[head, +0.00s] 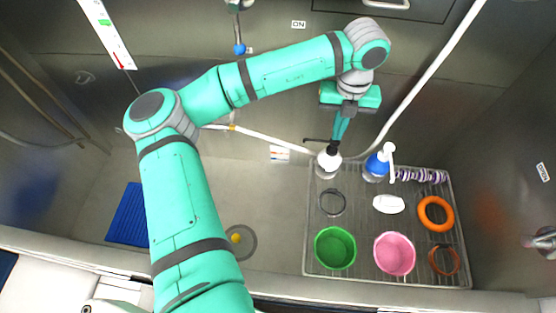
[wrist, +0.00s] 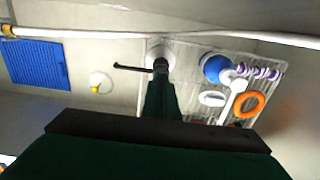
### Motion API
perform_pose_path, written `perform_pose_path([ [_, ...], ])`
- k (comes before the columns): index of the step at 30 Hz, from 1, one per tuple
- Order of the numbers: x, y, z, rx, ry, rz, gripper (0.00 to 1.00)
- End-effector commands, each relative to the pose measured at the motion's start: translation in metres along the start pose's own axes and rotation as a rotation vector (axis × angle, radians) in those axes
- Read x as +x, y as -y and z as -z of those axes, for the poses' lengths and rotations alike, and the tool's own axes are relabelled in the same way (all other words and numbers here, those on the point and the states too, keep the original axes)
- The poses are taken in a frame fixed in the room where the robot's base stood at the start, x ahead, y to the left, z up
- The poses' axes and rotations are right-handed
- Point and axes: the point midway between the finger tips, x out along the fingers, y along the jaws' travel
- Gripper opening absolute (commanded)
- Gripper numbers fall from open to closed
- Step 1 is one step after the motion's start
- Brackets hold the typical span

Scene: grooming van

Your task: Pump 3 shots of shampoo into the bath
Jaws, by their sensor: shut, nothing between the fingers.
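A white bottle with a black pump (head: 328,163) stands at the back left of the wire rack (head: 306,225). In the wrist view its black spout (wrist: 130,67) points left. A blue bottle with a white pump (head: 374,166) stands just right of it. I cannot tell from labels which one holds shampoo. My gripper (head: 335,144) is shut and empty, pointing down with its fingertips at the black pump head; I cannot tell whether they touch it. The fingers partly hide the pump in both views. The bath (head: 275,195) is the pale basin under and left of the rack.
The rack also holds a green bowl (head: 335,248), a pink bowl (head: 394,254), an orange ring (head: 436,213), a white soap-like block (head: 388,204) and a purple striped roll (head: 422,176). A blue mat (head: 127,215) and a drain with a yellow object (head: 236,238) lie left. A white hose crosses behind.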

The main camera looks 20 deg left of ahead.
Motion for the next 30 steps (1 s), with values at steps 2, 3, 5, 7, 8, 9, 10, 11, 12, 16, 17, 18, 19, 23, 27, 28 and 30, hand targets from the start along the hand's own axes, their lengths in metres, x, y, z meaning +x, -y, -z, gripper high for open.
perform_pose_path([
  [2, -0.005, 0.001, 0.0, 0.0, 0.001, 0.001, 0.0],
  [3, -0.008, 0.001, 0.0, 0.001, 0.001, 0.0, 0.0],
  [5, -0.014, 0.001, 0.0, 0.001, 0.001, 0.0, 0.0],
  [7, -0.02, 0.001, 0.0, 0.002, 0.002, 0.001, 0.0],
  [8, -0.022, 0.002, 0.0, 0.002, 0.001, 0.0, 0.0],
  [9, -0.025, 0.002, 0.0, 0.003, 0.001, 0.0, 0.0],
  [10, -0.028, 0.002, 0.0, 0.004, 0.001, 0.0, 0.0],
  [11, -0.031, 0.003, 0.0, 0.004, 0.001, 0.001, 0.0],
  [12, -0.034, 0.003, 0.0, 0.005, 0.0, 0.001, 0.0],
  [16, -0.045, 0.004, 0.0, 0.006, 0.001, 0.001, 0.0],
  [17, -0.048, 0.005, 0.001, 0.007, 0.001, 0.001, 0.0],
  [18, -0.051, 0.006, 0.001, 0.01, 0.001, 0.001, 0.0],
  [19, -0.052, 0.007, 0.001, 0.012, 0.001, 0.0, 0.0],
  [23, -0.058, 0.01, 0.002, 0.018, 0.0, 0.0, 0.0],
  [27, -0.059, 0.006, 0.001, 0.011, 0.0, 0.0, 0.0],
  [28, -0.059, 0.005, 0.001, 0.008, 0.0, 0.0, 0.0],
  [30, -0.059, 0.003, 0.001, 0.004, 0.0, 0.0, 0.0],
])
